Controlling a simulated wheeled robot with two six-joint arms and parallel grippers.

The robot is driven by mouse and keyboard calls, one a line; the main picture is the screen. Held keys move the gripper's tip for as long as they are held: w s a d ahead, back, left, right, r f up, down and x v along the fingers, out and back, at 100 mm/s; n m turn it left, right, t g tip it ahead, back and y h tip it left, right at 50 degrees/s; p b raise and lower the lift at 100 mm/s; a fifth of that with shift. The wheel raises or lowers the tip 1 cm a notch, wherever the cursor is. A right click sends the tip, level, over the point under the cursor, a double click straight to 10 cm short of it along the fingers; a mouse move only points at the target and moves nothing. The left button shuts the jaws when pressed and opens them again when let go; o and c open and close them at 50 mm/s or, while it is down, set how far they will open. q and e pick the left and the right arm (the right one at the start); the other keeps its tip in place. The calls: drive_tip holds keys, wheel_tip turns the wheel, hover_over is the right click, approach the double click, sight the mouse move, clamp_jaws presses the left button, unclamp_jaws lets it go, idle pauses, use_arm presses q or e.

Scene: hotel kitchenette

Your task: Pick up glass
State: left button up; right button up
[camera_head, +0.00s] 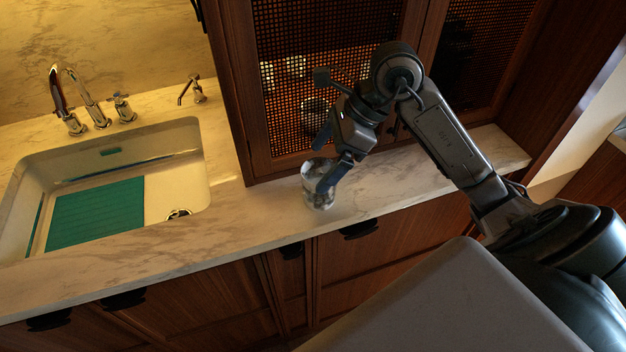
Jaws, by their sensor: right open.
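A clear glass (316,196) stands upright on the marble counter, in front of the mesh-door cabinet and to the right of the sink. My right gripper (322,168) comes down over it from the upper right with its fingers open. One finger shows in front of or inside the upper part of the glass, and the other is at its far rim. I cannot tell whether either finger touches the glass. My left gripper is not in view.
A white sink (176,165) with a green mat (95,212) lies to the left, with a chrome faucet (75,95) behind it. The mesh-door cabinet (240,110) stands close behind the glass. The counter (420,180) is clear to the right.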

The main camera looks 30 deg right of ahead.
sight(328, 166)
drive_tip(key=d+h, duration=0.2)
drive_tip(key=d, duration=0.1)
drive_tip(key=shift+w+d+f, duration=0.15)
drive_tip(key=shift+w+f, duration=0.05)
drive_tip(key=shift+w, duration=0.15)
drive_tip(key=x, duration=0.4)
drive_tip(key=shift+p, duration=0.35)
drive_tip(key=shift+x, duration=3.15)
drive_tip(key=shift+d, duration=0.15)
drive_tip(key=c, duration=1.2)
